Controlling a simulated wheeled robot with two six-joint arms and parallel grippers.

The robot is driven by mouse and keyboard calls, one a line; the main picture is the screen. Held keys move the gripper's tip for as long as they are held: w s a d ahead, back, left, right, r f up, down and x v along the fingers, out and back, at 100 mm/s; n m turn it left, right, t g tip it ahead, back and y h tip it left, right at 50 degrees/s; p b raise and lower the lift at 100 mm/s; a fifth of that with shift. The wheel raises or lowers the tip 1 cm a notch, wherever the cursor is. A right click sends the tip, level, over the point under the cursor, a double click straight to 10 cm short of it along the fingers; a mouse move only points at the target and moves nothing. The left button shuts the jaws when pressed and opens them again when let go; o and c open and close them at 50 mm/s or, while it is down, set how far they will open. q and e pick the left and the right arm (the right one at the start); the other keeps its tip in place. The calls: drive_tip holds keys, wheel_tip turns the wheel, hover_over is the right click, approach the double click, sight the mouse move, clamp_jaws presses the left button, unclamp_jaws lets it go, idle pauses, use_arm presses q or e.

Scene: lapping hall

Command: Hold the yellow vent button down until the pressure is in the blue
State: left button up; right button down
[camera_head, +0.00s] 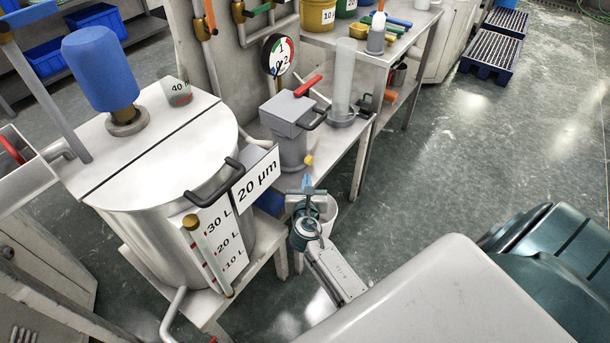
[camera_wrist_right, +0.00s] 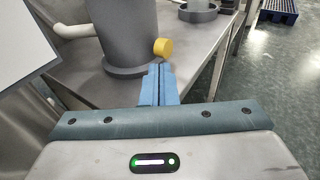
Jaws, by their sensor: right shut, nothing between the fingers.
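The yellow vent button (camera_head: 308,160) sticks out from the side of a grey filter housing (camera_head: 291,143) on the metal bench. It also shows in the right wrist view (camera_wrist_right: 164,48). My right gripper (camera_head: 307,181) is shut and empty, its blue fingertips (camera_wrist_right: 161,69) just in front of and below the button. I cannot tell whether they touch it. A round pressure gauge (camera_head: 279,54) with blue, red and green zones stands behind the housing. Its needle is too small to read surely. My left gripper is not in view.
A clear cylinder (camera_head: 343,80) stands on the bench to the right. The floor at right is open.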

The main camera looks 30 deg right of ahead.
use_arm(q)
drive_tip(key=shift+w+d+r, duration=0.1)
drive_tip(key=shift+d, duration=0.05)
use_arm(e)
drive_tip(key=f+v, duration=0.1)
drive_tip(key=v, duration=0.6)
drive_tip(key=shift+r, duration=0.25)
drive_tip(key=shift+s, duration=0.15)
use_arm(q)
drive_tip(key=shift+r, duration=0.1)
